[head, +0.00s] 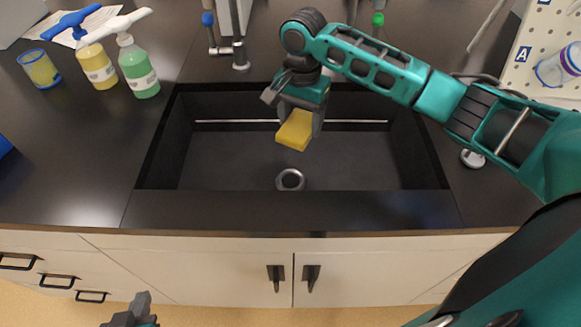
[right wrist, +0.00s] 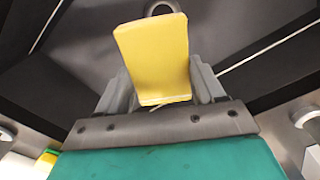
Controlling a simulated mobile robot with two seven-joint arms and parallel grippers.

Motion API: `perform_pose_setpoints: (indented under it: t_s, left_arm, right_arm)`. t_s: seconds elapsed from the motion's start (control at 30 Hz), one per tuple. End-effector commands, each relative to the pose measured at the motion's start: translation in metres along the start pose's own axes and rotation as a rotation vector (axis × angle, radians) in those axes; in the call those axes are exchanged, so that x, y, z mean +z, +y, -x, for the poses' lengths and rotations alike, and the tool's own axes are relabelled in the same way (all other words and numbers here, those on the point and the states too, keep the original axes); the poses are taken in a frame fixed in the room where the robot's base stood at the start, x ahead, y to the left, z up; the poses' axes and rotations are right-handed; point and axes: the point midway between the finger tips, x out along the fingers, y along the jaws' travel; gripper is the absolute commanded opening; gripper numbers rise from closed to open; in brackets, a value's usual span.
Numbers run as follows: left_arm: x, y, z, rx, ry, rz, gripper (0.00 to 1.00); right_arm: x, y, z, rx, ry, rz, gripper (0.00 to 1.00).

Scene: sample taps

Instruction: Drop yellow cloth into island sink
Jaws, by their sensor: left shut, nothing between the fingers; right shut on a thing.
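The yellow cloth (head: 295,130) is a small block-like piece held by my right gripper (head: 305,115) above the dark island sink (head: 235,170). In the right wrist view the cloth (right wrist: 155,55) sits between the two grey fingers of the gripper (right wrist: 155,90), which are shut on it. The round drain (head: 290,180) lies below and slightly nearer than the cloth. In the head view the cloth appears over the basin, clear of its walls. My left gripper (head: 135,310) is at the bottom edge of the head view, shut and empty, low in front of the cabinets.
Yellow (head: 98,68) and green (head: 138,70) bottles and a beaker (head: 40,68) stand on the counter at left. A metal tap (head: 238,50) rises behind the sink. A pegboard (head: 545,50) is at far right. The counter's front strip is bare.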

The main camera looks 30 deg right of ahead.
Motion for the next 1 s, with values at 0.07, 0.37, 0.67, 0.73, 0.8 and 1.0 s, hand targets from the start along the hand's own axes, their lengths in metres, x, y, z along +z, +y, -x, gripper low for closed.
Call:
perform_pose_setpoints:
  t_s: [0.07,0.37,0.67,0.73,0.8,1.0]
  left_arm:
    - [0.000,0.000,0.000,0.000,0.000,0.000,0.00]
    - [0.000,0.000,0.000,0.000,-0.001,0.000,0.00]
    - [0.002,0.000,0.001,0.000,-0.004,0.001,0.00]
    - [0.002,0.000,0.001,0.001,-0.005,0.001,0.00]
    - [0.003,0.001,0.001,0.001,-0.006,0.001,0.00]
    - [0.003,0.001,0.001,0.001,-0.006,0.001,0.00]
  right_arm:
    - [0.000,0.001,-0.009,0.003,-0.001,0.001,0.34]
    - [0.000,0.000,-0.023,0.001,0.000,0.003,0.34]
    - [0.000,0.000,-0.023,0.000,0.000,0.003,0.76]
    - [0.000,0.000,-0.023,0.000,0.000,0.003,0.83]
    - [0.001,0.000,-0.023,0.000,-0.001,0.003,0.90]
    - [0.000,0.000,-0.023,0.000,0.000,0.003,0.98]
